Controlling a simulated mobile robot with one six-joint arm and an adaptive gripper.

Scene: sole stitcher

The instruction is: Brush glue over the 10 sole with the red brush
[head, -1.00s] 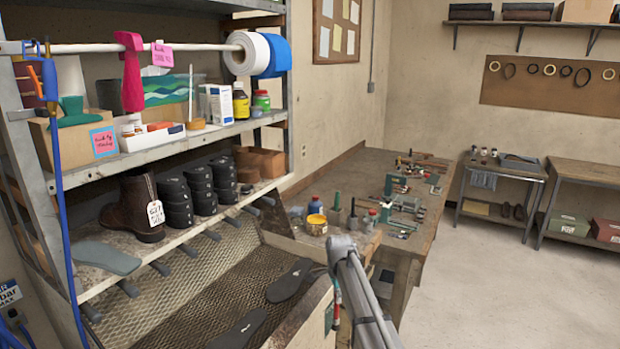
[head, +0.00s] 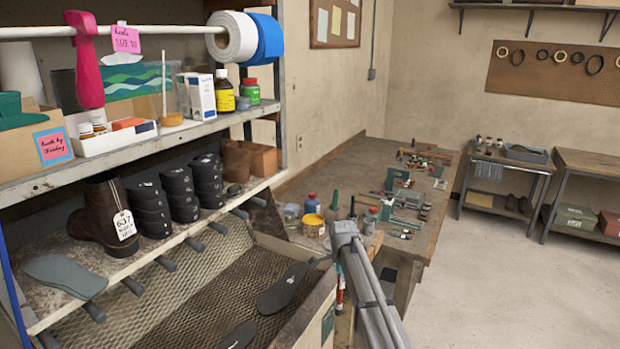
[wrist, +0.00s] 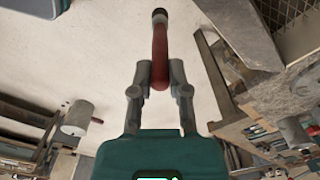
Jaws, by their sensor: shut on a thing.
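In the wrist view my gripper (wrist: 160,85) is shut on a red handle with a dark end, which looks like the red brush (wrist: 160,55). Its bristles are not clear. In the head view my arm hides most of the gripper; a small red part of the brush (head: 340,293) shows beside it. Two dark soles lie in the mesh-bottomed tray: one sole (head: 283,288) at its right side, another sole (head: 238,337) cut by the lower edge. Their size marks are too small to read. An open yellow-topped can (head: 313,226), perhaps glue, stands on the bench.
A shelf rack (head: 150,148) stands left, with a tagged brown boot (head: 100,215), several stacked black pieces (head: 180,195) and a grey sole (head: 65,276). A long workbench (head: 345,165) with bottles and tools runs behind the tray (head: 215,287). The floor (head: 480,270) at right is clear.

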